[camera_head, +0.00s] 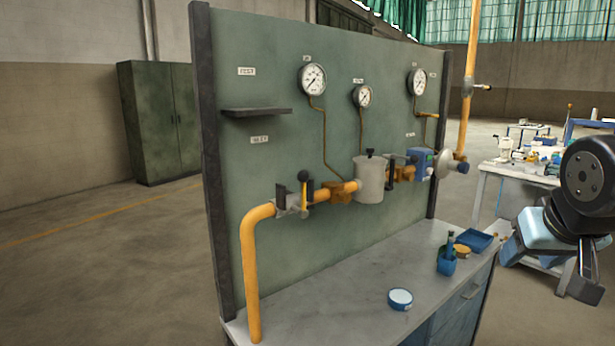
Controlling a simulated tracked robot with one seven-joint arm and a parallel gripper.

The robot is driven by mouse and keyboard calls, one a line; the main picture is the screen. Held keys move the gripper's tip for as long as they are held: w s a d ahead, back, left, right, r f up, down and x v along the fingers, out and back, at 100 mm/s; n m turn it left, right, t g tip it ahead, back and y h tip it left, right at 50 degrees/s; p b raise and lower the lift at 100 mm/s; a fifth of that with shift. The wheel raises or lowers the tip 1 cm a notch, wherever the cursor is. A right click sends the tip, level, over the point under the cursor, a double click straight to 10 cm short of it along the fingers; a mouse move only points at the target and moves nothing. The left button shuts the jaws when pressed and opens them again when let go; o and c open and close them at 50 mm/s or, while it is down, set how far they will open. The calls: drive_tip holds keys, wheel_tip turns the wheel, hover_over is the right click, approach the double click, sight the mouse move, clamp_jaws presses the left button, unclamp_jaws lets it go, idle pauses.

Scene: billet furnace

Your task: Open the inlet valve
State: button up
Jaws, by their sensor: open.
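A valve (292,202) sits on the yellow pipe (250,265) at the left of the green panel. It has a black-knobbed handle (303,176) standing roughly upright, across the pipe run. Another hand valve (482,87) with a short side lever is on the vertical yellow pipe at the upper right. My gripper (543,276) is at the right edge, pointing down, open and empty. It is well apart from both valves, right of the bench.
The green panel (270,100) carries several gauges, a shelf (257,112), a grey canister (369,180) and a blue regulator box (419,163). The grey bench (345,310) holds a white-lidded tin (400,299), blue cup (446,262) and blue tray (473,240). Floor at left is clear.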

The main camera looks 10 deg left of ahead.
drive_tip(key=w+a+r+n+t, duration=0.1)
drive_tip(key=w+a+r+t, duration=0.2)
drive_tip(key=w, duration=0.7)
drive_tip(key=n+g+y, duration=0.2)
drive_tip(key=n+y, duration=0.7)
drive_tip(key=y, duration=0.7)
approach(304, 176)
drive_tip(key=x, duration=0.7)
drive_tip(key=w+x, duration=0.1)
drive_tip(key=x, duration=0.3)
drive_tip(key=shift+d+f, duration=0.2)
drive_tip(key=shift+c, duration=0.5)
clamp_jaws()
